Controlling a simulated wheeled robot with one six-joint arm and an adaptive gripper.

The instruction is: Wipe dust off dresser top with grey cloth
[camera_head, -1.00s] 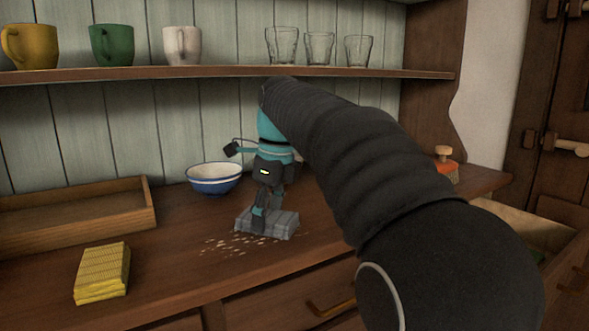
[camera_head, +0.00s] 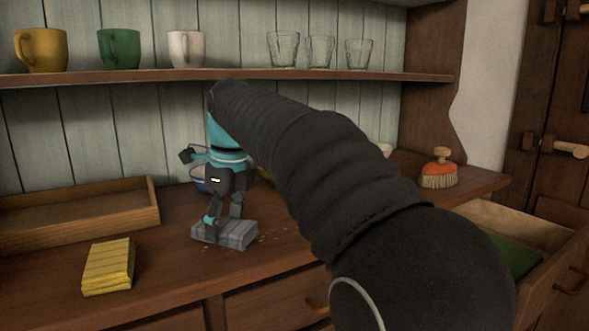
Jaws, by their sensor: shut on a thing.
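My gripper (camera_head: 225,218) points down at the dresser top and is shut on the grey cloth (camera_head: 238,235). The cloth is a folded, flat block and appears to rest on the wood. Whether dust lies under the cloth is hidden.
A blue and white bowl (camera_head: 198,184) stands close behind my gripper, partly covered by it. A yellow sponge-like block (camera_head: 108,266) and a wooden tray (camera_head: 80,233) are at left. A brush (camera_head: 439,170) stands at right, above an open drawer (camera_head: 520,225). Mugs and glasses line the shelf (camera_head: 230,75).

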